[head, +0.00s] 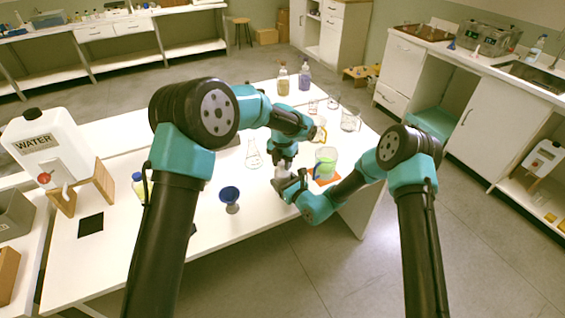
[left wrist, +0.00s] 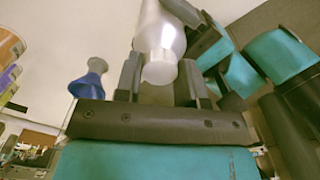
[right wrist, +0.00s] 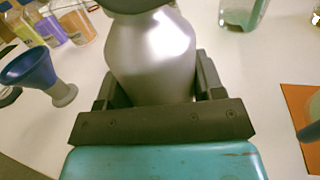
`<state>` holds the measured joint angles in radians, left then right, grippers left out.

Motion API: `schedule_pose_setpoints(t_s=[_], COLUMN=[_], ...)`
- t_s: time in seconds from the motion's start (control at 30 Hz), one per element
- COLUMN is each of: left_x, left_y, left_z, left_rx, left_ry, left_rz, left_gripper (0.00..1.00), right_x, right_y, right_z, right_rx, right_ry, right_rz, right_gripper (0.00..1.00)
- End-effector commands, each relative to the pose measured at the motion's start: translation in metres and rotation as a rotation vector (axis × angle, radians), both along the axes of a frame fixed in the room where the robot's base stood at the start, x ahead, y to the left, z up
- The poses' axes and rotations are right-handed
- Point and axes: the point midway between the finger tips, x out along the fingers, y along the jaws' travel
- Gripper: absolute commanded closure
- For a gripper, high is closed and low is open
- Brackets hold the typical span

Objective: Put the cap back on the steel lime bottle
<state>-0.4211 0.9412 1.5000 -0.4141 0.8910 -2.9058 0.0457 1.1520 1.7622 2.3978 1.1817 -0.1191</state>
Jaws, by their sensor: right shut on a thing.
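The steel bottle (right wrist: 150,55) stands between the jaws of my right gripper (right wrist: 152,92), which is shut on its body. In the head view it is a small grey shape (head: 281,173) mostly hidden by the grippers. In the left wrist view a pale cap (left wrist: 160,70) sits at the neck end of the bottle (left wrist: 160,25), touching it. I cannot tell whether it is fully seated. My left gripper (head: 283,163) is directly above the bottle, its fingers apart on either side of the cap.
A blue funnel (head: 230,197) stands to the left on the white table. A conical flask (head: 253,157) is behind. A beaker of green liquid (head: 326,160) on an orange mat (head: 324,181) stands close on the right. More glassware and bottles fill the back.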

Motion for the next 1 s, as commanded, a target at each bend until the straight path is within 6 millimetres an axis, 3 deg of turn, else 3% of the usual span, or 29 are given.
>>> schedule_pose_setpoints(t_s=[0.23, 0.57, 1.0], left_x=[0.000, 0.000, 0.000], left_y=[0.000, 0.000, 0.000], left_z=[0.000, 0.005, 0.045], left_rx=[0.000, -0.001, 0.000], left_ry=[-0.001, -0.002, -0.001], left_rz=[0.001, 0.002, 0.001], left_gripper=[0.40, 0.40, 0.40], right_x=[0.000, 0.000, 0.000], right_y=[0.000, 0.000, 0.000], right_z=[0.000, 0.000, 0.000], right_rx=[-0.001, -0.001, -0.001], right_ry=[0.001, 0.001, 0.001], right_rz=[0.000, 0.000, 0.000], right_gripper=[1.00, 1.00, 1.00])
